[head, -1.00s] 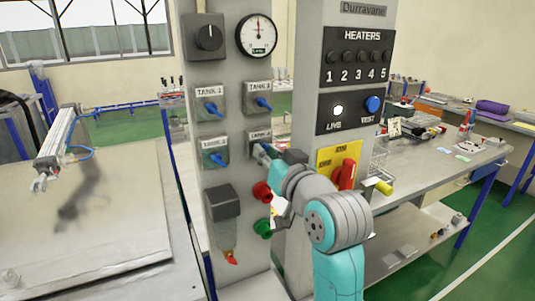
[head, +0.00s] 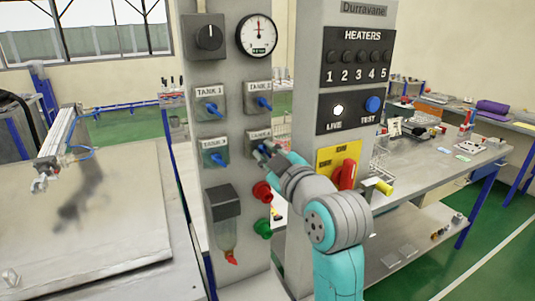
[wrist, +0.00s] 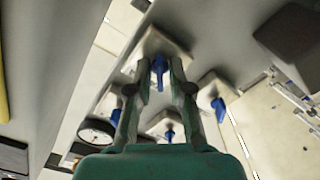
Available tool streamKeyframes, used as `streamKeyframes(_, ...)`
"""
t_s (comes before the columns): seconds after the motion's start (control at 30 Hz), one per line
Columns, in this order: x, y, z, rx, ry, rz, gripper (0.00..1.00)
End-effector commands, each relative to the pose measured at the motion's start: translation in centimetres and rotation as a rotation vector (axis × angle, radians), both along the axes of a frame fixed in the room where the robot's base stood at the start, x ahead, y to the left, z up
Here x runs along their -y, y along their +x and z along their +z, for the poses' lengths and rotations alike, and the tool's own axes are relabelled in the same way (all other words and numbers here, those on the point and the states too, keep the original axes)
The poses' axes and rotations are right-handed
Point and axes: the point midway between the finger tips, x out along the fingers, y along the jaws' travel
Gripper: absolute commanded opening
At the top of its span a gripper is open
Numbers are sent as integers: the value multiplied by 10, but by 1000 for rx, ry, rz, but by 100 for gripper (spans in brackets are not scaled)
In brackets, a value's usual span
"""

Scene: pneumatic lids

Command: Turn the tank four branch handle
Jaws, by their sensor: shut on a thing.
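The tank four branch handle is a blue lever (wrist: 160,64) on a pale square plate; in the head view its plate (head: 252,136) is at the lower right of the group of tank valves, and my gripper mostly hides the lever. My gripper (head: 262,152) reaches it from the lower right. In the wrist view, my gripper (wrist: 161,68) has one finger on each side of the blue lever, shut on it. The lever's exact angle is hard to tell.
Similar blue handles sit close by: tank one (head: 211,107), tank two (head: 263,102) and tank three (head: 216,158). A red button (head: 262,191) and a green button (head: 263,228) are below. A red switch (head: 347,175) on a yellow plate stands near my arm.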

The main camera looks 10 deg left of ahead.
Motion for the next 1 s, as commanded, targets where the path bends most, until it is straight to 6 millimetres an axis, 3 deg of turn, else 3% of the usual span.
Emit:
streamKeyframes(0.8, 0, 0, -1, 65, -101, 0, 0)
streamKeyframes(0.83, 0, 0, -1, 65, -101, 0, 25)
streamKeyframes(0.87, 0, 0, -1, 64, -100, 0, 31)
streamKeyframes(1.0, 0, 0, -1, 65, -100, 1, 31)
